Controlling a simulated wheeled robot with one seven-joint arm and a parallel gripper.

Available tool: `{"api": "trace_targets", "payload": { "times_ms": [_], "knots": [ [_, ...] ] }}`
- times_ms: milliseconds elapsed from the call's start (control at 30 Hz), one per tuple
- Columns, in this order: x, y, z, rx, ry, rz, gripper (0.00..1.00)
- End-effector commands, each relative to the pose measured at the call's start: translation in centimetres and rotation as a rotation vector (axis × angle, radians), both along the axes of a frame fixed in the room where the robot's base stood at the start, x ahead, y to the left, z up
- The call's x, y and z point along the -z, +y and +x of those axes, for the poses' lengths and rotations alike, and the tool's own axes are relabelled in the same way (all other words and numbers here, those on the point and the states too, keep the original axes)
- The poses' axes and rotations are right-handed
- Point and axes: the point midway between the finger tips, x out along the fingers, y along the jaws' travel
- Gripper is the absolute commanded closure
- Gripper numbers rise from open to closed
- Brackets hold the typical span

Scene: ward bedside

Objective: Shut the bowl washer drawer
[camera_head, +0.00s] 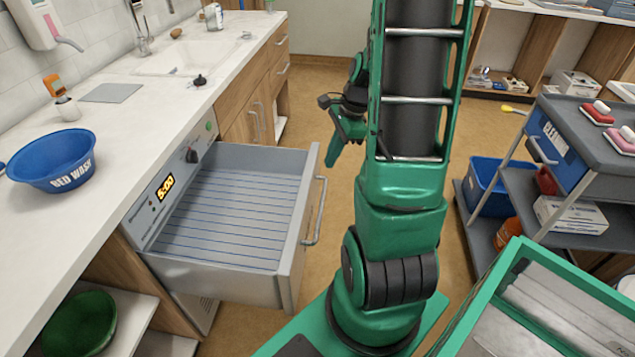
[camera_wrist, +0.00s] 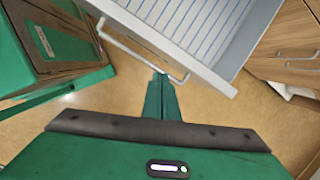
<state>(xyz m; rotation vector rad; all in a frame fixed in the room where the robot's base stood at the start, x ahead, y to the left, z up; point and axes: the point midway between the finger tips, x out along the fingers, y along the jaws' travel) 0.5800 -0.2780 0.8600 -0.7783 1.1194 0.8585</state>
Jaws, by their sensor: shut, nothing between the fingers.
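The bowl washer drawer (camera_head: 225,210) is pulled out of the grey washer under the counter, and its wire-lined inside is empty. Its front panel (camera_head: 301,230) faces right and carries a bar handle (camera_head: 316,212). In the wrist view the drawer (camera_wrist: 190,30) is at the top, with its handle (camera_wrist: 140,52) across the middle. My gripper (camera_head: 335,155) is to the right of the drawer's far front corner, apart from it in the head view. In the wrist view my gripper (camera_wrist: 162,82) is shut and empty, its tips close to the handle in the picture; contact cannot be told.
A blue bowl (camera_head: 55,160) marked BED WASH sits on the counter (camera_head: 115,125) above the washer. A cleaning cart (camera_head: 575,150) stands at the right. Floor is clear beyond the drawer.

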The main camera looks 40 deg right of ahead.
Motion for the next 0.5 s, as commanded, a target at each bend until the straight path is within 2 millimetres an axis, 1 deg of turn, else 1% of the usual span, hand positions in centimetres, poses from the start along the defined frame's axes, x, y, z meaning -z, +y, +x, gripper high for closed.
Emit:
{"api": "trace_targets", "payload": {
  "times_ms": [33,100,200,333,500],
  "knots": [
    [1.2,-0.9,0.5,0.091,0.003,0.033,1.00],
    [2.3,-1.8,1.1,0.202,0.001,0.074,1.00],
    [3.4,-2.7,1.8,0.321,-0.001,0.119,1.00],
    [4.2,-3.3,2.3,0.404,-0.002,0.152,1.00],
    [5.4,-3.1,2.7,0.423,0.000,0.160,1.00]
  ]
}}
